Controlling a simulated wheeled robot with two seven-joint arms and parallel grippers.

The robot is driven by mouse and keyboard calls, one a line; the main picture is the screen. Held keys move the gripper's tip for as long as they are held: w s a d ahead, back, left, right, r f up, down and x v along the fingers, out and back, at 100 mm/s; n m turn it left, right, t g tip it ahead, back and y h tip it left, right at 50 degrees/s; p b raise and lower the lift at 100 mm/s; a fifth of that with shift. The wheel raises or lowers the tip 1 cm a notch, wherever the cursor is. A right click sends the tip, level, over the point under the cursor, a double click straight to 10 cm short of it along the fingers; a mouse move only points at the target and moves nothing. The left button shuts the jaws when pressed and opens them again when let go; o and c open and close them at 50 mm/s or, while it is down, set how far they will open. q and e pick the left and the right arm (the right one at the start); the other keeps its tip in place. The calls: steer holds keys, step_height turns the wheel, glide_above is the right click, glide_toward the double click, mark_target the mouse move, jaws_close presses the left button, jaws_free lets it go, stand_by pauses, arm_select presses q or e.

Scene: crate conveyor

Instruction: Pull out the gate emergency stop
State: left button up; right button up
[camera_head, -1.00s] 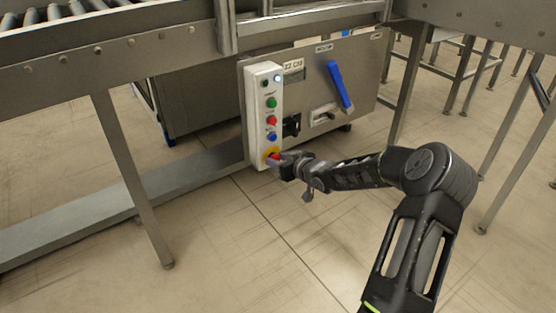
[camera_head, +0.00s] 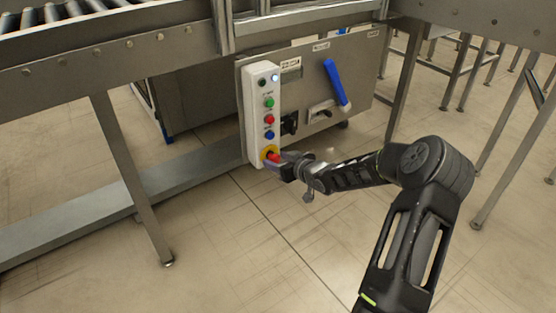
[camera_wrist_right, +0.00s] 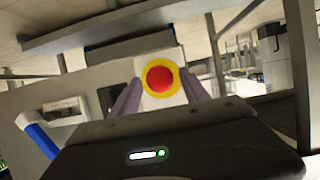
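The gate emergency stop (camera_head: 273,156) is a red round button on a yellow ring at the bottom of a white control box. My right gripper (camera_head: 281,161) is right in front of it, coming from the right. In the right wrist view the red button (camera_wrist_right: 160,79) shows face-on, between the two grey fingers and near their tips. The fingers are apart, with a visible gap to the red on each side, so the gripper looks open. Whether a finger touches the ring cannot be told. My left gripper is out of view.
The white control box (camera_head: 261,100) carries green, red and blue buttons above the stop. A grey cabinet with a blue lever (camera_head: 337,83) stands beside it. A roller conveyor (camera_head: 120,55) runs above, with a metal leg (camera_head: 132,180) at left. The floor in front is clear.

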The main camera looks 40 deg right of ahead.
steer(key=shift+s+r+p, duration=0.35)
steer(key=shift+s+r, duration=0.05)
steer(key=shift+s, duration=0.1)
steer(key=p+v, duration=0.2)
steer(key=v, duration=0.4)
steer(key=shift+s+p, duration=0.3)
steer(key=shift+s, duration=0.05)
